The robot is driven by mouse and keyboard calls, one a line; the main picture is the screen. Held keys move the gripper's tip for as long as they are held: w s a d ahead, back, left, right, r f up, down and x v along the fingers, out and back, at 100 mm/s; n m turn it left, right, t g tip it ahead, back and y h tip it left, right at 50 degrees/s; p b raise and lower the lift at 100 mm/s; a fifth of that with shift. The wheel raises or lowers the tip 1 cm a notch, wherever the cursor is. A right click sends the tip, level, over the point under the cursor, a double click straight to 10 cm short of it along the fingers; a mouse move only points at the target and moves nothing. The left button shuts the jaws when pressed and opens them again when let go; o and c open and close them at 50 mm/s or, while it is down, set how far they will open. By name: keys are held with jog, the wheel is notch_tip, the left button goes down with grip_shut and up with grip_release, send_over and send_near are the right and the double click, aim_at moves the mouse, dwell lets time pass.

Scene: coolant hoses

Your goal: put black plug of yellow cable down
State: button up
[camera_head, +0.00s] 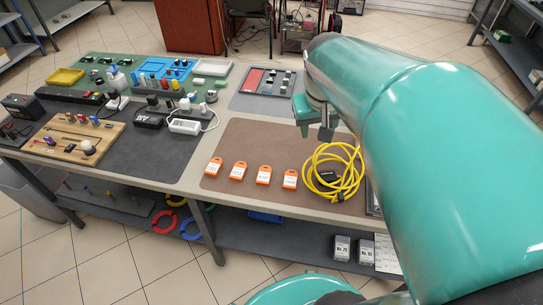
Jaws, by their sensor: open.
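The yellow cable (316,182) lies in a loose coil on the brown mat (245,143), toward the right end of the table. Its black plug (328,178) appears as a dark piece lying within the coil. My gripper (325,134) is above the mat, just behind and over the far edge of the coil. It is open and no object shows in it. My teal arm covers the right side of the view and hides the mat's right edge.
Several orange tags (263,175) lie in a row left of the coil. A grey panel (268,88) sits behind the mat. A power strip, a wooden board (72,140) and trays fill the table's left half. The mat's middle is clear.

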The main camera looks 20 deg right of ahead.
jog(key=s+a+n+t+y, duration=0.2)
jog(key=s+a, duration=0.6)
jog(key=a, duration=0.5)
jog(key=shift+s+a+r+n+t, duration=0.3)
jog(key=shift+s+r+t, duration=0.1)
jog(key=shift+r, duration=0.05)
jog(key=shift+c, duration=1.1)
